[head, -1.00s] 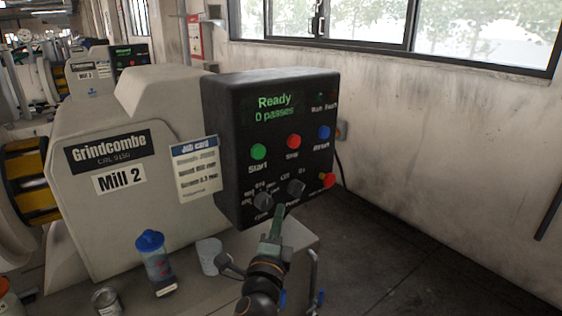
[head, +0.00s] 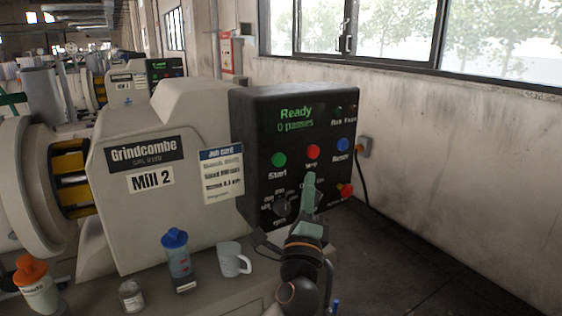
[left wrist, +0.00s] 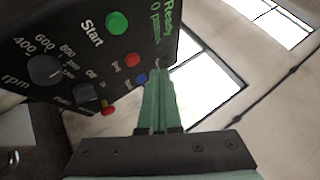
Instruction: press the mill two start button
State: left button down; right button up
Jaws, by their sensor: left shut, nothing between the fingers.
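The Mill 2 machine (head: 130,215) carries a black control panel (head: 255,110) whose display reads "Ready, 0 passes". The green Start button (head: 279,160) is at the panel's left, and it also shows in the left wrist view (left wrist: 117,22). The red Stop button (head: 313,152) and blue Reset button (head: 343,145) are to its right. My left gripper (head: 309,178) is shut and empty. In the head view its tip appears just below the Stop button, right of and below Start. Contact with the panel cannot be told. My right gripper is not in view.
A red knob (head: 347,190) and a speed dial (head: 281,205) sit low on the panel. A job card (head: 222,174) hangs left of it. A blue-capped bottle (head: 177,255), a mug (head: 233,260) and a jar (head: 131,297) stand on the bench below.

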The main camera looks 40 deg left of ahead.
pick_arm(q)
send_near(284, 156)
jog(key=shift+d+r+x, duration=0.1)
jog(key=shift+d+x, duration=0.1)
jog(key=shift+x, duration=0.65)
jog(key=shift+d+r+x, duration=0.1)
jog(key=shift+d+x, duration=0.05)
jog(key=shift+x, duration=0.7)
jog(key=shift+d+r+x, duration=0.1)
jog(key=shift+d+x, duration=0.1)
jog(key=shift+x, duration=0.7)
jog(key=shift+w+a, duration=0.1)
jog(key=shift+w, duration=0.05)
jog(key=shift+w+a, duration=0.15)
jog(key=shift+a, duration=0.15)
jog(key=shift+w+a, duration=0.15)
jog(key=shift+a, duration=0.3)
dwell(0.7)
jog(key=shift+s+d, duration=0.35)
jog(key=shift+d, duration=0.5)
jog(key=d, duration=0.1)
jog(key=s+d, duration=0.1)
jog(key=d, duration=0.1)
jog(key=s+d, duration=0.1)
jog(key=shift+d, duration=0.3)
